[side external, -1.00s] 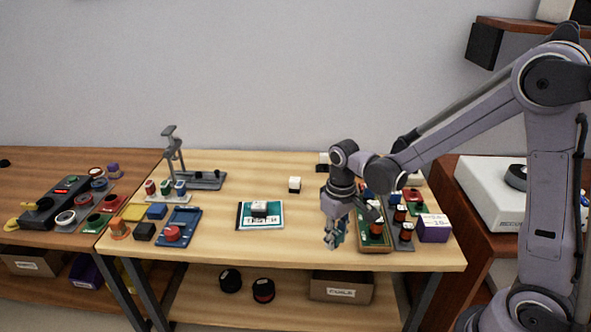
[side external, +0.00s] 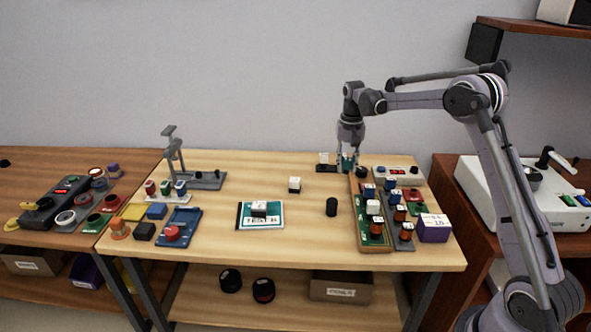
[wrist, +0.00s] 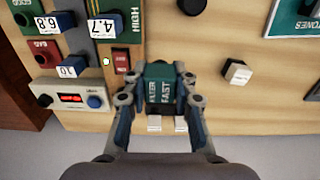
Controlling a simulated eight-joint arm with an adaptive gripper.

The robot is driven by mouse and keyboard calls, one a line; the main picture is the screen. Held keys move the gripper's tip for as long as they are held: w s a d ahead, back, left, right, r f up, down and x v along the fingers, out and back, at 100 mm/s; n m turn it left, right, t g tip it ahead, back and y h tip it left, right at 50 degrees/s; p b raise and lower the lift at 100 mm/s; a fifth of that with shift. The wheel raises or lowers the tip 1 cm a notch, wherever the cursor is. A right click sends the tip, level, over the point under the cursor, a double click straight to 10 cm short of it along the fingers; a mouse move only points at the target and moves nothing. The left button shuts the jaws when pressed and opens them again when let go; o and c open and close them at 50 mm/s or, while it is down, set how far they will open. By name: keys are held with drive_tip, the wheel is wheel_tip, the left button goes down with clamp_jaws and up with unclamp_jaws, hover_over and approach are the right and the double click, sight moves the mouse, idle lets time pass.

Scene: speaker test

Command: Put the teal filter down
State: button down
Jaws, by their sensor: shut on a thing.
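The teal filter (wrist: 159,78) is a dark teal block with white lettering that partly reads "FAST". It shows in the wrist view between the two fingers of my gripper (wrist: 160,100), which is shut on it. In the side external view my gripper (side external: 348,166) points down at the back of the table, between the dark strip with white labels and the grey meter box. The filter is hard to make out there among the fingers. I cannot tell whether its underside touches anything.
A dark strip (side external: 327,169) with white labels lies close left of my gripper. The component tray (side external: 376,248) is in front, the meter box (side external: 410,174) to the right. The table's middle has free room.

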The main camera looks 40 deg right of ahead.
drive_tip(key=shift+w+d, duration=0.2)
hover_over(309, 200)
wheel_tip(309, 200, down, 7)
drive_tip(key=shift+r, duration=0.1)
drive_tip(key=shift+f, duration=2.05)
drive_tip(key=shift+f, duration=0.15)
drive_tip(key=c, duration=1.1)
unclamp_jaws()
